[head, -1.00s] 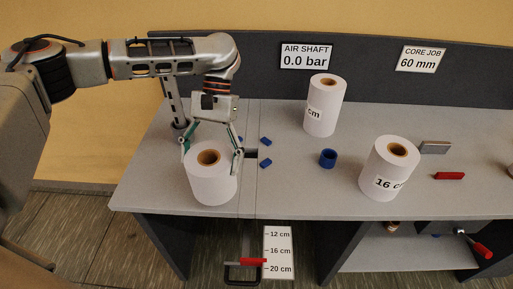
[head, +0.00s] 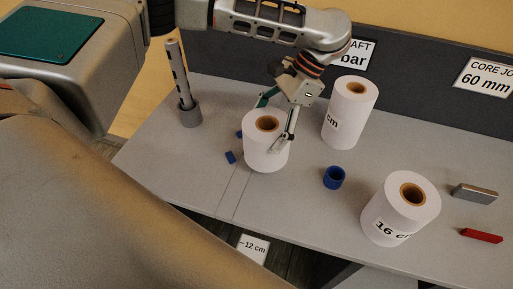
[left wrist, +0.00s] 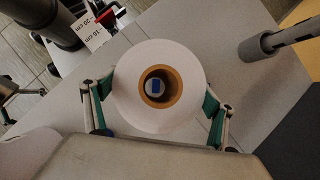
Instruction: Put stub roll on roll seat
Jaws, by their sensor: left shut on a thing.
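The white stub roll with a brown core (head: 254,148) is held upright in my left gripper (head: 277,128). One finger lies on each side of it. In the wrist view the roll (left wrist: 130,108) sits between the two green-padded fingers (left wrist: 158,112). A blue spot on grey shows through its core. Two small blue blocks (head: 231,157) (head: 239,134) lie on the bench just left of the roll, at a seam. They may be part of the roll seat, which is otherwise hidden under the roll. I cannot tell whether the roll touches the bench. My right gripper is not clearly seen.
A tall white roll (head: 349,115) stands behind right and a "16 cm" roll (head: 375,222) front right. A blue ring (head: 334,178) lies between. A grey post (head: 185,85) stands left. A grey block (head: 475,193) and red bar (head: 482,236) lie far right.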

